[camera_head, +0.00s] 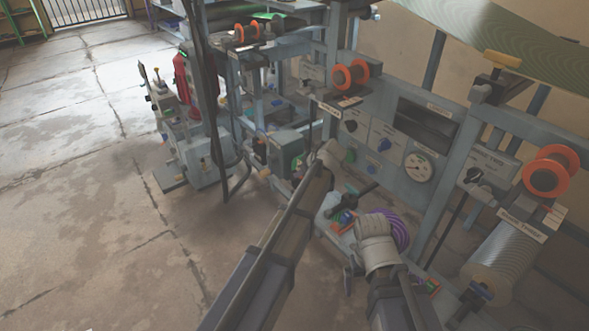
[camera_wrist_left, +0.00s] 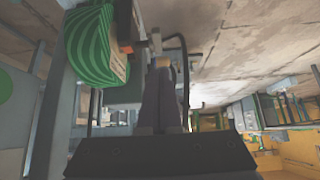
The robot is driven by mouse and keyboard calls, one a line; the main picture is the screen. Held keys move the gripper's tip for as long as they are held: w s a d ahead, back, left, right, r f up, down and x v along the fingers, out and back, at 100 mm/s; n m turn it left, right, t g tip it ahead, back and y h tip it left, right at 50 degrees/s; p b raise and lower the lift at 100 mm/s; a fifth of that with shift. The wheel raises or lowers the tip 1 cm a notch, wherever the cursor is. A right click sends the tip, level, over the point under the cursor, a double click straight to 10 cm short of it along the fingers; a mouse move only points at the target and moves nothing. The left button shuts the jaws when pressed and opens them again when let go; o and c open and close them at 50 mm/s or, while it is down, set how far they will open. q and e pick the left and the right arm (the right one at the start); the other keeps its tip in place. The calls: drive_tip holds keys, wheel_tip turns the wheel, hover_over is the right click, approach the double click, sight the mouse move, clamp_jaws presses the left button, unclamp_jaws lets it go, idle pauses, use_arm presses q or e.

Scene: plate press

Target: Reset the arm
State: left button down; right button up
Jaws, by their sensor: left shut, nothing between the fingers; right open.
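My left arm rises from the bottom middle of the head view. Its gripper (camera_head: 328,156) is at the arm's far end, in front of the grey machine panel, with pale tips together and nothing held. In the left wrist view the same gripper (camera_wrist_left: 163,64) points away from the camera, its narrow fingers shut and empty. My right gripper (camera_head: 375,228) is lower and further right in the head view, close to a purple ring (camera_head: 400,230) that it partly covers. It is open, but its finger gap is hard to make out. I cannot tell whether it touches the ring.
A grey panel with a white gauge (camera_head: 419,167) and knobs stands behind my grippers. Orange spools (camera_head: 350,76) sit on the frame, and a ribbed roller (camera_head: 500,262) is at the right. A green striped roll (camera_wrist_left: 90,47) is near my left gripper. Concrete floor (camera_head: 80,200) is open at left.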

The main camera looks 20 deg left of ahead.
use_arm(q)
drive_tip(key=p+v, duration=0.1)
drive_tip(key=v, duration=0.2)
drive_tip(key=shift+s+d, duration=0.15)
use_arm(e)
wheel_tip(320, 180, up, 2)
drive_tip(key=shift+r, duration=0.15)
use_arm(q)
drive_tip(key=s+d+f+m+g+h, duration=0.2)
drive_tip(key=s+d+m, duration=0.25)
drive_tip(key=s, duration=0.65)
drive_tip(key=s+d+f+m+g+h, duration=0.1)
drive_tip(key=s+d+m+g, duration=0.3)
drive_tip(key=s, duration=0.6)
drive_tip(key=s+d+f+m+t+h, duration=0.1)
drive_tip(key=s+d+f+m+h, duration=0.15)
drive_tip(key=s+m, duration=0.6)
wheel_tip(320, 180, up, 32)
drive_tip(key=s+n+p, duration=0.1)
drive_tip(key=n+p, duration=0.1)
drive_tip(key=p, duration=2.9)
drive_tip(key=shift+s+d+n, duration=0.2)
drive_tip(key=shift+s+n, duration=0.1)
drive_tip(key=shift+n, duration=0.1)
use_arm(e)
wheel_tip(320, 180, up, 31)
drive_tip(key=shift+a, duration=0.15)
use_arm(q)
drive_tip(key=shift+f, duration=0.2)
